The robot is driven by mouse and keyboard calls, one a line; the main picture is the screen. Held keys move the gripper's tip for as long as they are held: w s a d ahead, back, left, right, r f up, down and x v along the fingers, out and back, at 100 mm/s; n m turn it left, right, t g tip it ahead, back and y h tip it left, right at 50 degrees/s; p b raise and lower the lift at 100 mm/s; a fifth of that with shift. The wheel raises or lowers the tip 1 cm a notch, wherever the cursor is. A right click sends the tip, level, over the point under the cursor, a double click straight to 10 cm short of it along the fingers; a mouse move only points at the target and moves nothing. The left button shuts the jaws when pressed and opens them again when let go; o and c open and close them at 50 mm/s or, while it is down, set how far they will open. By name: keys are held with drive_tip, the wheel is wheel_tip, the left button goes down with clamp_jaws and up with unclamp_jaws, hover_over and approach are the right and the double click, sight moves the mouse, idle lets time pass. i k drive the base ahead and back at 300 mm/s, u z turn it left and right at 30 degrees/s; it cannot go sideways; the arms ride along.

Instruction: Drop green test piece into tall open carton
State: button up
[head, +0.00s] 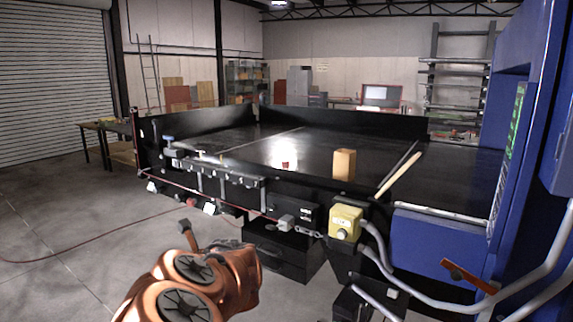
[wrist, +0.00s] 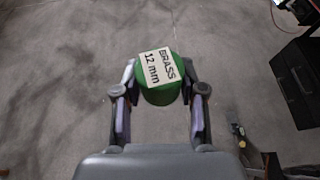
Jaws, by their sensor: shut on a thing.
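The green test piece (wrist: 158,96) is a round green piece with a white label reading "BRASS 12 mm". In the wrist view my gripper (wrist: 159,84) is shut on it, with one finger on each side, above the grey floor. The tall open carton (head: 344,165) is a brown box standing upright on the black conveyor in the head view, right of the middle. Its inside is not visible. The gripper and the test piece cannot be made out in the head view, where my copper arm shows at the bottom, in front of the conveyor and well short of the carton.
A small red piece (head: 286,164) stands on the conveyor (head: 230,143), left of the carton. A pale wooden stick (head: 398,174) lies right of the carton. A yellow switch box (head: 345,222) and grey hoses are at the front edge. A blue machine (head: 515,130) stands at right.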

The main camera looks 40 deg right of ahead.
sight(342, 177)
drive_tip(key=u, duration=0.1)
drive_tip(key=i, duration=0.9)
drive_tip(key=z, duration=0.75)
drive_tip(key=i, duration=0.55)
drive_tip(key=z, duration=0.45)
